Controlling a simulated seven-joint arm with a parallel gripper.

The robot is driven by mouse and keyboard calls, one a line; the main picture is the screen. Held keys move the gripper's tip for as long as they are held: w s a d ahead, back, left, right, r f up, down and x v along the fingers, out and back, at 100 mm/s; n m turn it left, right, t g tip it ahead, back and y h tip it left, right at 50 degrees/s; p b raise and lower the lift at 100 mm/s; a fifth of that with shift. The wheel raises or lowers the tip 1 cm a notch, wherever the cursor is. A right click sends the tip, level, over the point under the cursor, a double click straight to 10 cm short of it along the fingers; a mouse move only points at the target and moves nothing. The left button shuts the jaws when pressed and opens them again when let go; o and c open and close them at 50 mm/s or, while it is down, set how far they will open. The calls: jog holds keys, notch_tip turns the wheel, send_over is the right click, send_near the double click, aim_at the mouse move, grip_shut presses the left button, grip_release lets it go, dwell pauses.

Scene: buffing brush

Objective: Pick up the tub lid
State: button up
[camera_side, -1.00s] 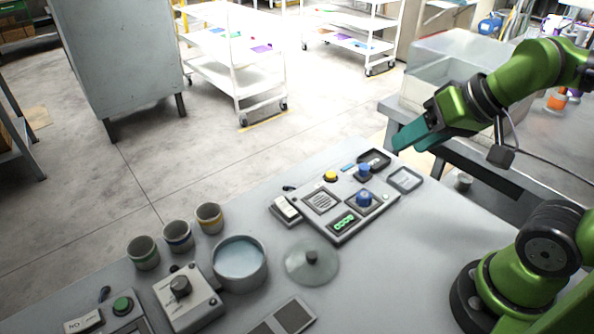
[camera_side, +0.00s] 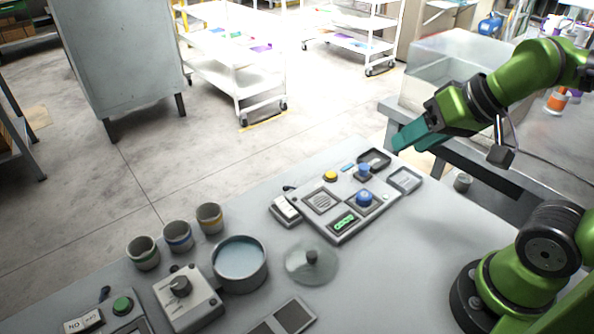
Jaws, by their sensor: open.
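The tub lid (camera_side: 298,268) is a clear round disc with a dark knob (camera_side: 312,257) in its middle. It lies flat on the grey table, just right of the round tub (camera_side: 240,262), which is open and holds something pale blue. My gripper (camera_side: 402,142) is at the upper right, high above the table's far side and well away from the lid. Its teal fingers are open, and nothing shows between them.
A control panel (camera_side: 320,203) with blue and yellow knobs lies behind the lid. A box with a dial (camera_side: 190,300) and three cups (camera_side: 178,236) stand to the left. A dark-panelled plate (camera_side: 290,316) lies in front. The table right of the lid (camera_side: 400,270) is clear.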

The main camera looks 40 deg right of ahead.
jog(key=shift+o, duration=0.4)
jog(key=shift+a, duration=0.1)
jog(key=m+g+h, duration=0.2)
jog(key=m+g, duration=0.1)
jog(key=g, duration=0.4)
send_over(312, 254)
notch_tip(312, 254, down, 7)
jog(key=f, duration=0.3)
jog(key=f+m, duration=0.1)
jog(key=f, duration=0.3)
jog(key=f+m, duration=0.1)
jog(key=f, duration=0.3)
jog(key=shift+w, duration=0.3)
jog(key=shift+s+f, duration=0.15)
jog(key=shift+f, duration=1.2)
jog(key=shift+s+f, duration=0.15)
jog(key=shift+f, duration=1.2)
grip_shut()
